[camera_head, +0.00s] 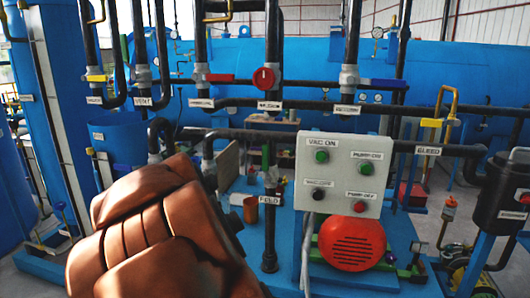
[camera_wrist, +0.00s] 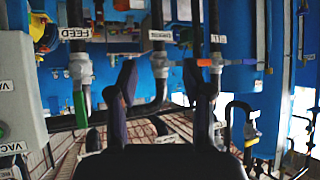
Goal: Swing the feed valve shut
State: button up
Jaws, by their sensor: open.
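The feed valve (camera_wrist: 80,68) is on a dark vertical pipe at the left of the wrist view, which appears turned upside down. Its FEED label (camera_wrist: 75,33) is beside it, and its green lever (camera_wrist: 80,110) lies along the pipe. In the head view the feed valve (camera_head: 270,178) is left of the control panel, with its label below it and green just above it. My gripper (camera_wrist: 159,75) is open and empty, with its two dark fingers apart. The feed valve is outside them, left of the left finger in the wrist view. My gripper does not show in the head view.
A grey control panel (camera_head: 343,174) with buttons stands close right of the feed pipe. A red pump cover (camera_head: 351,243) is below it. Pipes with yellow, red and blue valve handles run across the top. My brown arm covers the lower left.

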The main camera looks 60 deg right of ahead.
jog(key=s+d+r+m+h, duration=0.15)
jog(key=d+r+h, duration=0.25)
jog(key=d, duration=0.7)
jog(key=m+g+h, duration=0.1)
jog(key=m+h, duration=0.2)
jog(key=h, duration=0.2)
send_near(265, 149)
jog(key=x, duration=0.3)
jog(key=shift+p+x, duration=0.6)
jog(key=shift+x, duration=3.25)
grip_shut()
